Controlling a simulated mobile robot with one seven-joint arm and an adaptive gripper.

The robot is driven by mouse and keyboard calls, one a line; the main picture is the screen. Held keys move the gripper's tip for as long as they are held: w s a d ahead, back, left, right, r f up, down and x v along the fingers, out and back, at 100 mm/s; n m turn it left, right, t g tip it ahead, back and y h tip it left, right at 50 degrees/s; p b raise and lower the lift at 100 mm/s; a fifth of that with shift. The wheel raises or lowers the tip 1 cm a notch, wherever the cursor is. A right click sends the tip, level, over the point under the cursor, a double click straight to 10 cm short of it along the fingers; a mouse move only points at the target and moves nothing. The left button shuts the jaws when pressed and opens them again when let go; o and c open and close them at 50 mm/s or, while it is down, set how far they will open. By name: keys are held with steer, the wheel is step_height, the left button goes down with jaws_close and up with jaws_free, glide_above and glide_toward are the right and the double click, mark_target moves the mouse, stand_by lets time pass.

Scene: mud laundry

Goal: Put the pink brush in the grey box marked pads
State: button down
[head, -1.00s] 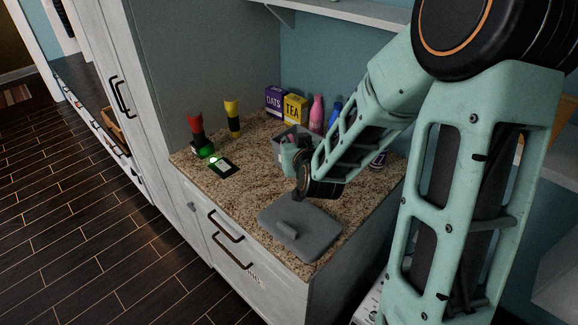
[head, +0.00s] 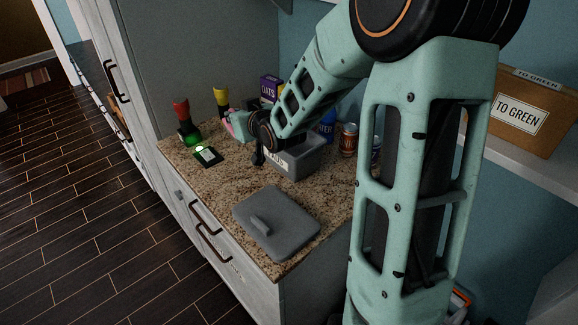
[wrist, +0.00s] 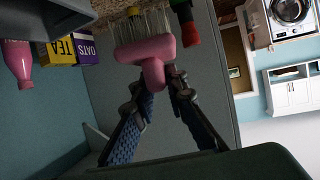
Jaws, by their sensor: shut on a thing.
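My gripper (wrist: 163,88) is shut on the handle of the pink brush (wrist: 145,50); in the wrist view its pale bristles point away from the fingers. In the head view the brush (head: 238,125) shows as a pink patch left of my wrist, above the back of the counter. The grey box (head: 303,165) stands on the counter, right of the brush and partly behind my arm. Its front label is partly covered by my wrist. Its lid (head: 290,238) lies apart on the counter in front. My arm hides part of the box's opening.
Red-topped (head: 182,112) and yellow-topped (head: 221,98) things stand at the counter's left, near a small device with a green light (head: 207,154). An OATS box (head: 270,88), a blue bottle (head: 327,125) and a can (head: 348,140) stand behind. The front counter is clear around the lid.

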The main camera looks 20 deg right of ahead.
steer(key=shift+w+f+n+y+b, duration=0.2)
steer(key=shift+w+y+b, duration=0.15)
steer(key=shift+w, duration=0.15)
steer(key=shift+w+f+n+y+b, duration=0.25)
steer(key=shift+w+b, duration=0.1)
steer(key=shift+w, duration=0.1)
steer(key=shift+w+d+f+n+g+y+b, duration=0.15)
steer(key=shift+w+n+y+b, duration=0.05)
steer(key=shift+w+b, duration=0.2)
steer(key=shift+w+d+f+n+g+y+b, duration=0.1)
steer(key=shift+w+n+g+y+b, duration=0.1)
steer(key=shift+w+b, duration=0.15)
steer(key=shift+y, duration=0.3)
steer(key=d+f, duration=0.4)
steer(key=d, duration=0.1)
steer(key=d+f, duration=0.5)
steer(key=d, duration=0.1)
steer(key=w+d+f, duration=0.1)
steer(key=d+f, duration=0.3)
steer(key=d, duration=0.1)
steer(key=shift+d+f, duration=0.15)
steer(key=shift+f, duration=0.25)
